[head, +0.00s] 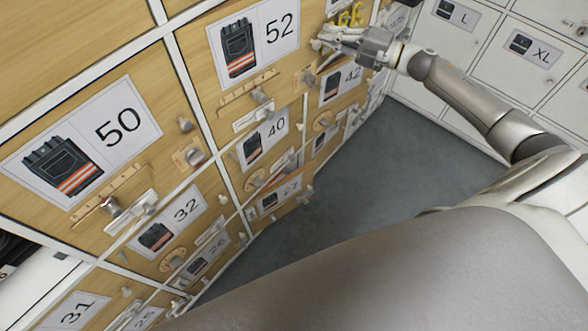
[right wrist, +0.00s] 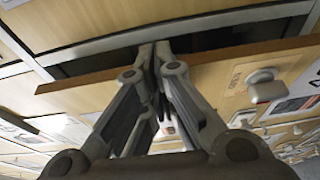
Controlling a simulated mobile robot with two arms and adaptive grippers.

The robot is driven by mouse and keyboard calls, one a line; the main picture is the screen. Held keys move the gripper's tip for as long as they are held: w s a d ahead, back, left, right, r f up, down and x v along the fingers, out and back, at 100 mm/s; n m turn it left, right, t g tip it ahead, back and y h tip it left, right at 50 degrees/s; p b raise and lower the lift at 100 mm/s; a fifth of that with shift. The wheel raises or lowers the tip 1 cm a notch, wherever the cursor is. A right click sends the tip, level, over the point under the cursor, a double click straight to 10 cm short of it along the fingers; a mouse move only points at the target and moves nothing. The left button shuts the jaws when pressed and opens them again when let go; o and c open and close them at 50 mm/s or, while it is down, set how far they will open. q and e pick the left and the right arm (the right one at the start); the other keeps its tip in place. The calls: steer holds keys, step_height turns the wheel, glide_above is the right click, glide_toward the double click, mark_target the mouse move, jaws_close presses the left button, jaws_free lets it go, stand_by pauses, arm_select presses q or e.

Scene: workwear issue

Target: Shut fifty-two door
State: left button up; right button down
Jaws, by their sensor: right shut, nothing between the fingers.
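The wooden door marked 52 (head: 240,86) is at the top middle of the head view, with a picture of dark workwear with orange bands. Its knob and latch fittings sit low on its face. My right gripper (head: 322,43) is shut and empty at the right side of this door. In the right wrist view, the shut fingertips (right wrist: 153,48) are at the brown edge of a door (right wrist: 85,82) that stands ajar, with a dark gap behind it. No number shows on that door there, and contact is unclear. My left gripper is not in view.
Door 50 (head: 150,88) is on the left, with doors 40 (head: 240,156) and 32 (head: 196,200) lower down. Door 42 (head: 322,101) is below my right gripper. White lockers marked L and XL (head: 503,79) stand at right. The grey floor (head: 375,180) between is clear.

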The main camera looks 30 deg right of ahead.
steer(key=v, duration=1.2)
steer(key=m+t+h+p, duration=0.3)
steer(key=m+h+p, duration=0.3)
steer(key=m, duration=1.7)
glide_toward(320, 22)
steer(key=p+x, duration=0.1)
steer(key=x, duration=0.4)
steer(key=shift+w+r, duration=0.15)
steer(key=shift+p+x, duration=0.35)
steer(key=shift+x, duration=0.65)
